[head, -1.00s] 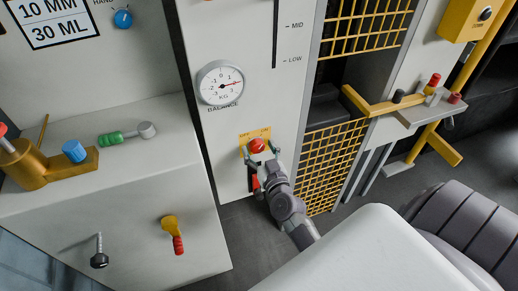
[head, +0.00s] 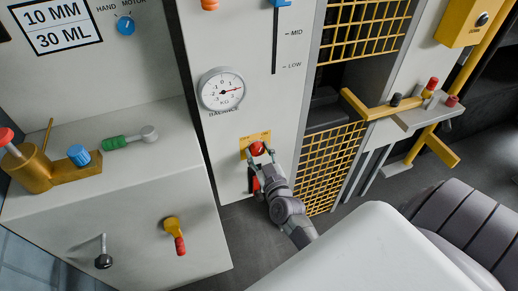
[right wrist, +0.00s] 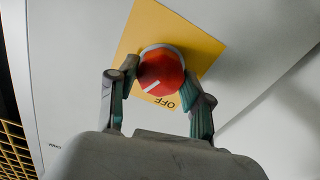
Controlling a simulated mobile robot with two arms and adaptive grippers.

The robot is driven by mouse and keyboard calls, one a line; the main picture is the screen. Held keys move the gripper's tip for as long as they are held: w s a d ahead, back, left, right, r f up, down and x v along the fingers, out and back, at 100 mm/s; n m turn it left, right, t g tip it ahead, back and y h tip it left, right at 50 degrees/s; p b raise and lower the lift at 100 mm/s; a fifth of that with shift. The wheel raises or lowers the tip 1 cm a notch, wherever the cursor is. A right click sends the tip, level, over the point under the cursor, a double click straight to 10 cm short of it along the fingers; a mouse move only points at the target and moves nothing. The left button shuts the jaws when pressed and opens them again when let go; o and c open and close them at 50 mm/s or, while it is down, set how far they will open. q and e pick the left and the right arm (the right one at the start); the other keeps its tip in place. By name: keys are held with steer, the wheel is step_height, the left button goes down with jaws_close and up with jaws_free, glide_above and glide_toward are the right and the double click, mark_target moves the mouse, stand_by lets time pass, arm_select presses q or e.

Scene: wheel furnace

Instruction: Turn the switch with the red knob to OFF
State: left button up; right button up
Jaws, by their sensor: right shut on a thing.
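The red knob (head: 257,148) sits on a yellow plate (head: 247,138) low on the white panel (head: 225,140). In the right wrist view the round red knob (right wrist: 160,72) has a white mark slanting towards its lower left. The yellow plate (right wrist: 165,30) carries the word OFF, upside down, just below the knob. My right gripper (head: 258,153) is shut on the knob, with one finger on either side of it, as the right wrist view also shows (right wrist: 160,84). My left gripper is not in view.
A balance dial (head: 222,89) is above the knob. A yellow mesh guard (head: 330,165) stands to the right. A white cabinet (head: 130,225) with a yellow-and-red lever (head: 174,232) is at the left. A red handle (head: 254,182) is just below the knob, beside my arm.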

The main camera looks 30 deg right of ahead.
steer(key=n+p, duration=0.2)
steer(key=shift+r+n, duration=0.2)
steer(key=shift+n, duration=0.2)
steer(key=n+p, duration=0.1)
steer(key=n, duration=0.1)
steer(key=shift+a+f+n, duration=0.1)
steer(key=shift+n, duration=0.3)
steer(key=n+p, duration=0.1)
steer(key=n, duration=0.1)
steer(key=shift+f+n, duration=0.1)
steer(key=shift+n, duration=0.2)
steer(key=shift+f+n+p, duration=0.1)
steer(key=shift+n+p, duration=0.2)
steer(key=shift+n, duration=1.2)
steer(key=o, duration=1.1)
steer(key=shift+o, duration=0.2)
